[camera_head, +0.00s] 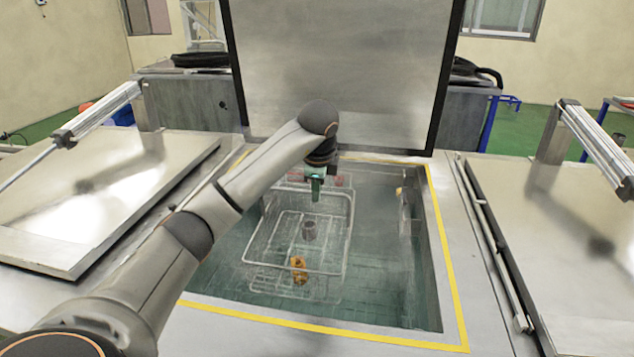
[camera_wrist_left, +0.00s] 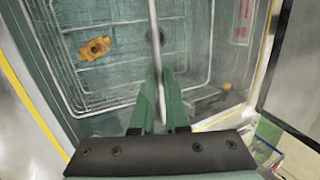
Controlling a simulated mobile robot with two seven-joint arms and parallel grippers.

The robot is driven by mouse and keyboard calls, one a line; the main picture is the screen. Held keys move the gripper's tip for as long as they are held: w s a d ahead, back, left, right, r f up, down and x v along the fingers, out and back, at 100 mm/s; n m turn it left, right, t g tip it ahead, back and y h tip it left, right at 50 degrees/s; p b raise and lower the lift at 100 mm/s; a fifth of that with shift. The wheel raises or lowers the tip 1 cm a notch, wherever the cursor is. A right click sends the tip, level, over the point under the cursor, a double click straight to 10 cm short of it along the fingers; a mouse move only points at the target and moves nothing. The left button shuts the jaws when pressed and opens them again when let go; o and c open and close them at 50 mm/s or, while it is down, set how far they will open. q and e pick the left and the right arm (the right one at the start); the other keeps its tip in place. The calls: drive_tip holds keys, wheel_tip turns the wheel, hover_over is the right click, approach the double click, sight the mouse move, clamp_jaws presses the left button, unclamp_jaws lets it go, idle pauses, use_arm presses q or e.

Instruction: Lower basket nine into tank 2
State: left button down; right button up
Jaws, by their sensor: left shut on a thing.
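A wire basket (camera_head: 346,232) hangs or sits inside the open tank, whose opening has a yellow border (camera_head: 452,270). It holds an orange-brown part (camera_head: 299,268) and a grey cylinder (camera_head: 309,229). My left gripper (camera_head: 316,192) is over the basket's far side, with green fingers pointing down. In the left wrist view, the fingers (camera_wrist_left: 160,95) are shut on the basket's thin handle bar (camera_wrist_left: 155,45). The wire basket (camera_wrist_left: 110,22) and orange-brown part (camera_wrist_left: 95,48) show beyond. No basket or tank number is legible. Whether the basket touches the tank floor cannot be told. My right gripper is not in view.
The tank's metal lid (camera_head: 340,65) stands raised behind the opening. Closed lids lie at left (camera_head: 95,200) and right (camera_head: 590,250), with cylinders above them. A small yellowish object (camera_head: 399,191) is at the tank's right wall. Free room lies right of the basket.

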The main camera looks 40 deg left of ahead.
use_arm(q)
drive_tip(key=shift+f, duration=0.9)
drive_tip(key=shift+f+b, duration=4.75)
drive_tip(key=shift+f, duration=2.2)
drive_tip(key=c, duration=0.9)
unclamp_jaws()
drive_tip(key=shift+o, duration=0.3)
drive_tip(key=shift+s+d+f, duration=0.1)
drive_tip(key=shift+f, duration=0.2)
drive_tip(key=w+a+r+p+v, duration=0.1)
drive_tip(key=p+v, duration=0.3)
drive_tip(key=v, duration=0.7)
drive_tip(key=w+a+r+p+v, duration=0.1)
drive_tip(key=p+v, duration=0.4)
drive_tip(key=v, duration=0.7)
drive_tip(key=shift+w+a+r, duration=0.5)
drive_tip(key=shift+w+a, duration=0.15)
drive_tip(key=shift+w, duration=0.15)
